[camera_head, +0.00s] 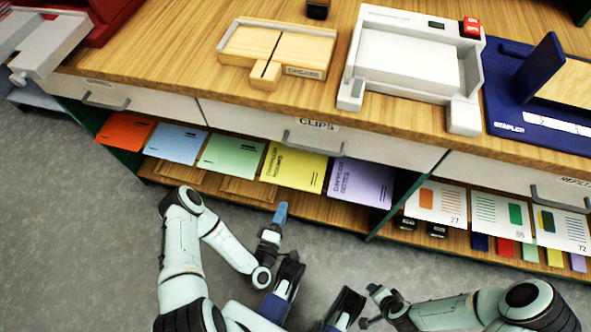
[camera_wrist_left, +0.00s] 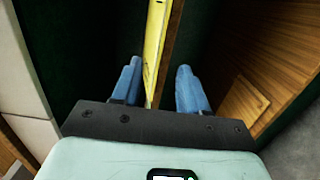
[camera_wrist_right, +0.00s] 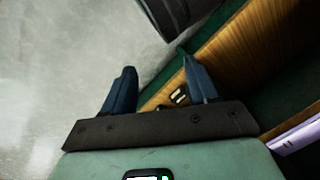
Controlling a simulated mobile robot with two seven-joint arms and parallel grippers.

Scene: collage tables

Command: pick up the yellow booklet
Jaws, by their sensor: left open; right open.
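The yellow booklet (camera_head: 293,167) lies in the shelf under the counter, between a green and a purple booklet, its front part sticking out. In the left wrist view the yellow booklet (camera_wrist_left: 156,45) shows edge-on as a narrow strip. My left gripper (camera_head: 281,212) is in front of the shelf, just below the booklet's front edge. Its blue fingers (camera_wrist_left: 157,88) are open, with the booklet's edge lined up between them; contact cannot be told. My right gripper (camera_wrist_right: 154,92) is open and empty, with the floor and shelf edge beyond it.
Orange (camera_head: 125,131), blue (camera_head: 176,142), green (camera_head: 232,155) and purple (camera_head: 360,182) booklets share the shelf. A drawer marked CLIPS (camera_head: 317,138) is just above. Printed cards (camera_head: 436,203) lie in the right compartment. A dark divider (camera_head: 397,203) stands between them.

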